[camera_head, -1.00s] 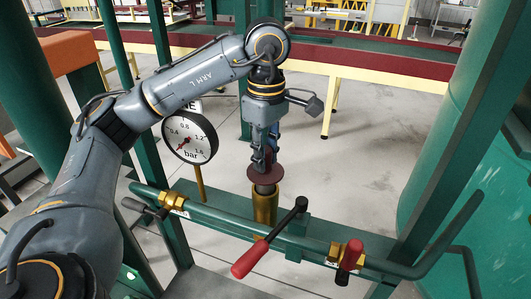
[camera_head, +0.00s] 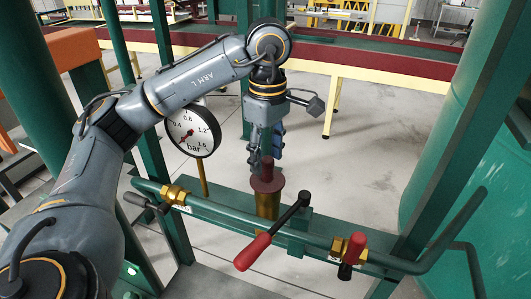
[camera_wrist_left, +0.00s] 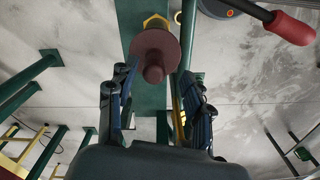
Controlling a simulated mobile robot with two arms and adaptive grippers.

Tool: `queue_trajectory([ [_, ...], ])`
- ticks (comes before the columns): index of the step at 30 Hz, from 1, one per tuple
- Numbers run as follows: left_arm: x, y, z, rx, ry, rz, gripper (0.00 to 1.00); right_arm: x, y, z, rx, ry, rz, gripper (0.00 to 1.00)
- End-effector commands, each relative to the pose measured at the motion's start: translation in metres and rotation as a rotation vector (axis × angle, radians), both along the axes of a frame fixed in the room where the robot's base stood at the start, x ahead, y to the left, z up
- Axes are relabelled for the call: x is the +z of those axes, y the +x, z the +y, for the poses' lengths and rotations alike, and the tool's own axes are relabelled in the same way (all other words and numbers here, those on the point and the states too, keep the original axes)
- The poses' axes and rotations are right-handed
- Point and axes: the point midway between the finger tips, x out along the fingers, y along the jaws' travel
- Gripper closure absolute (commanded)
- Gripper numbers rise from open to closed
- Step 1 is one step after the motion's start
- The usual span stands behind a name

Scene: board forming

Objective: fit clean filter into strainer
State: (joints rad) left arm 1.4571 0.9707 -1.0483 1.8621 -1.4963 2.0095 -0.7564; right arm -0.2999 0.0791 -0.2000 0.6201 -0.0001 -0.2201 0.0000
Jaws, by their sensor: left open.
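The clean filter's dark red round cap (camera_head: 267,184) sits on top of the brass strainer (camera_head: 266,207), with its knob pointing up. The filter body is hidden inside the strainer. My left gripper (camera_head: 266,152) is just above the cap, fingers pointing down, open and spread around the knob without visibly holding it. In the left wrist view the cap (camera_wrist_left: 156,46) and its knob lie ahead between the two open fingers (camera_wrist_left: 157,84), and a brass edge of the strainer (camera_wrist_left: 156,21) shows behind the cap. My right gripper is not in view.
A green pipe (camera_head: 225,222) runs past the strainer, with a red-handled lever (camera_head: 254,251) in front and a red-and-black valve handle (camera_head: 352,256) to the right. A pressure gauge (camera_head: 193,132) stands left of the gripper. Free space lies right of the gripper.

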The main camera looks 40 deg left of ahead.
Motion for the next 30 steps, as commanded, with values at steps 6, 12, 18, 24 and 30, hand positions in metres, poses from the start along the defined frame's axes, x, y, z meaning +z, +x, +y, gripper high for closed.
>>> queue_trajectory([
  [6, 0.002, 0.0, -0.001, -0.003, 0.002, 0.006, 0.49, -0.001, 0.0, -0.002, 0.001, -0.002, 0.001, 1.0],
  [12, 0.027, -0.002, -0.001, 0.0, 0.002, -0.002, 0.49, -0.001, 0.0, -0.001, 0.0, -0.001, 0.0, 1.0],
  [18, 0.053, -0.003, -0.001, 0.001, 0.002, -0.005, 0.49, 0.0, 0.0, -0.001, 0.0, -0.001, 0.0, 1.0],
  [24, 0.072, -0.005, -0.001, 0.0, 0.003, -0.006, 0.49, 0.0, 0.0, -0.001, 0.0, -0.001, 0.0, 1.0],
  [30, 0.081, -0.006, -0.001, 0.001, 0.002, -0.006, 0.49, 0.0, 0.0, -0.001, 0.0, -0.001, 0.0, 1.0],
])
